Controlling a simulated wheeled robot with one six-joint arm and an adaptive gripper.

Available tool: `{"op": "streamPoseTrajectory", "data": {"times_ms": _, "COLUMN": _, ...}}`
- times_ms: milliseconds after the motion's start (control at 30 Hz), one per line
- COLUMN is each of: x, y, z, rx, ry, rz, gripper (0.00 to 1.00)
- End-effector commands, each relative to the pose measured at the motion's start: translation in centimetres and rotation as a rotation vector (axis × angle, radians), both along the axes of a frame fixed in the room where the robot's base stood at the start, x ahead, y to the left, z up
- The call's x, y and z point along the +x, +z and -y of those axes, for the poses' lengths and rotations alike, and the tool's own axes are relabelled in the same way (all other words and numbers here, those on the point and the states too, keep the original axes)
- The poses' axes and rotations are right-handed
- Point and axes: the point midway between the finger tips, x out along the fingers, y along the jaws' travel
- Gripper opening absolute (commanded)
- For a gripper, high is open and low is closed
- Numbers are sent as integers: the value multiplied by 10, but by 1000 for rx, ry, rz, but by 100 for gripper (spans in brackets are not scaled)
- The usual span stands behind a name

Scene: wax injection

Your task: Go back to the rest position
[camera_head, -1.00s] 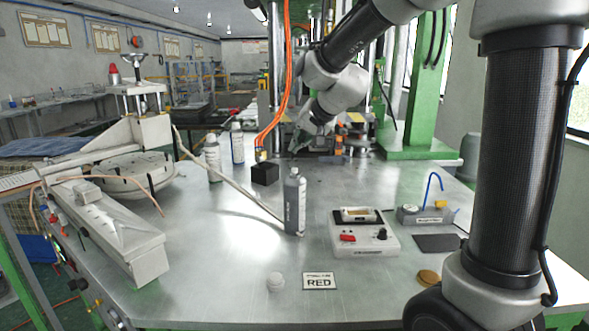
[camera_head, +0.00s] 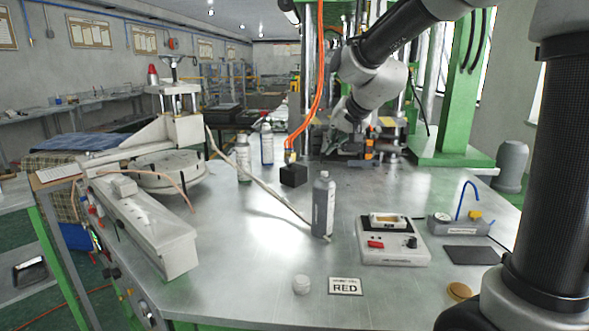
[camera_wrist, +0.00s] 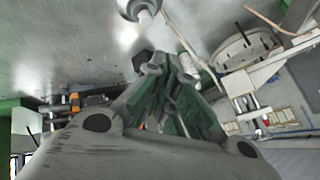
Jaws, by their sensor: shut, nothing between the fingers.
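My gripper (camera_head: 328,143) is at the far side of the metal table in the head view, beside the orange hoses, pointing down and small in the picture. In the wrist view my gripper (camera_wrist: 172,92) fills the middle, its green-lined fingers close together and empty. The table (camera_wrist: 80,50) lies below it. No object is held. A grey bottle (camera_head: 323,205) stands upright on the table nearer the camera, apart from the gripper.
A black block (camera_head: 293,175) and white bottles (camera_head: 243,158) stand near the gripper. A white control box (camera_head: 392,240) sits at right and a clamp machine (camera_head: 150,235) at left. Orange hoses (camera_head: 318,90) hang close to the arm.

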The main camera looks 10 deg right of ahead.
Motion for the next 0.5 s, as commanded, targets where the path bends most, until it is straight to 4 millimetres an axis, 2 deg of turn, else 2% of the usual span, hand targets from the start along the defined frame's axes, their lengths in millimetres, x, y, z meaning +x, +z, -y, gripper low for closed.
{"op": "streamPoseTrajectory", "data": {"times_ms": 67, "x": -24, "y": -25, "z": 4, "rx": -61, "ry": 64, "rz": -83, "gripper": 0}}
{"op": "streamPoseTrajectory", "data": {"times_ms": 100, "x": -43, "y": -35, "z": 8, "rx": -99, "ry": 109, "rz": -128, "gripper": 0}}
{"op": "streamPoseTrajectory", "data": {"times_ms": 167, "x": -78, "y": -44, "z": 20, "rx": -159, "ry": 172, "rz": -189, "gripper": 0}}
{"op": "streamPoseTrajectory", "data": {"times_ms": 200, "x": -103, "y": -47, "z": 30, "rx": -197, "ry": 210, "rz": -224, "gripper": 0}}
{"op": "streamPoseTrajectory", "data": {"times_ms": 400, "x": -221, "y": -49, "z": 84, "rx": -345, "ry": 329, "rz": -344, "gripper": 0}}
{"op": "streamPoseTrajectory", "data": {"times_ms": 500, "x": -269, "y": -50, "z": 107, "rx": -393, "ry": 343, "rz": -368, "gripper": 0}}
